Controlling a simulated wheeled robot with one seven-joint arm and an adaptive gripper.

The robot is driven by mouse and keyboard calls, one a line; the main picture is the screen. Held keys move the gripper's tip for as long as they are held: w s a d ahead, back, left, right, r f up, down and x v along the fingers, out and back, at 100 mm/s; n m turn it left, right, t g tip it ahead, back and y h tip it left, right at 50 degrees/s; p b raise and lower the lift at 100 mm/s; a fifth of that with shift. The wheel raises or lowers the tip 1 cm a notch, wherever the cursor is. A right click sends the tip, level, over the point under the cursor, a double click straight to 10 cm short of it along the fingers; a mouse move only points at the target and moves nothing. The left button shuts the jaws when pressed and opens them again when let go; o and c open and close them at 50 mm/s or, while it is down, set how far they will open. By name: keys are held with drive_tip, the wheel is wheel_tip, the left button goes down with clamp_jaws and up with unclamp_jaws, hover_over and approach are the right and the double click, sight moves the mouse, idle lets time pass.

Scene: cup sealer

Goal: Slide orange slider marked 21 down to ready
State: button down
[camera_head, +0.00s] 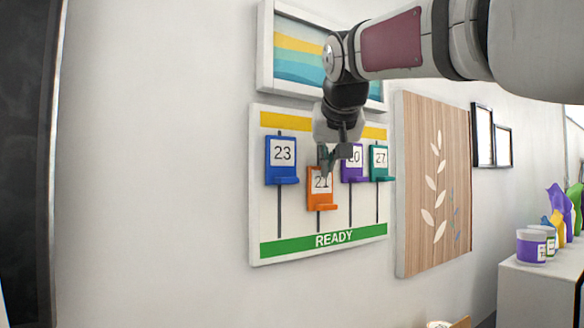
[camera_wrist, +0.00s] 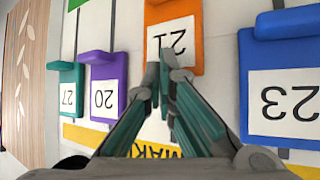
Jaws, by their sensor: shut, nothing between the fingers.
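The orange slider marked 21 (camera_head: 320,198) sits on its vertical slot on the white board (camera_head: 265,215), lower than the other sliders and above the green READY strip (camera_head: 335,239). In the wrist view the orange slider (camera_wrist: 183,52) appears upside down at the top centre. My gripper (camera_head: 328,172) is shut and empty. Its fingertips (camera_wrist: 167,62) overlap the slider's number card in the wrist view; I cannot tell whether they touch it. In the head view my gripper partly covers the top of the orange slider and the 20 card.
A blue slider marked 23 (camera_head: 282,170) is left of the orange one. A purple slider marked 20 (camera_head: 352,172) and a teal slider marked 27 (camera_head: 378,173) are close on the right. A wooden leaf panel (camera_head: 410,190) hangs beside the board.

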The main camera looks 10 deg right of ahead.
drive_tip(key=shift+f+b, duration=0.55)
drive_tip(key=shift+f, duration=0.5)
drive_tip(key=shift+w, duration=0.1)
drive_tip(key=shift+r, duration=0.1)
drive_tip(key=s+r+p, duration=0.1)
drive_tip(key=s+d+r+p, duration=0.1)
drive_tip(key=s, duration=0.1)
drive_tip(key=s+d+r+p, duration=0.1)
drive_tip(key=shift+s+p, duration=0.3)
drive_tip(key=shift+s, duration=0.1)
drive_tip(key=v, duration=1.2)
drive_tip(key=s+f+g, duration=0.1)
drive_tip(key=s+f, duration=0.5)
drive_tip(key=f, duration=0.6)
drive_tip(key=s+f+n+g+y, duration=0.1)
drive_tip(key=s+f+g, duration=0.1)
drive_tip(key=s+f, duration=0.5)
drive_tip(key=s+f+g, duration=0.2)
drive_tip(key=s+f, duration=0.5)
drive_tip(key=f, duration=1.1)
drive_tip(key=shift+a, duration=0.3)
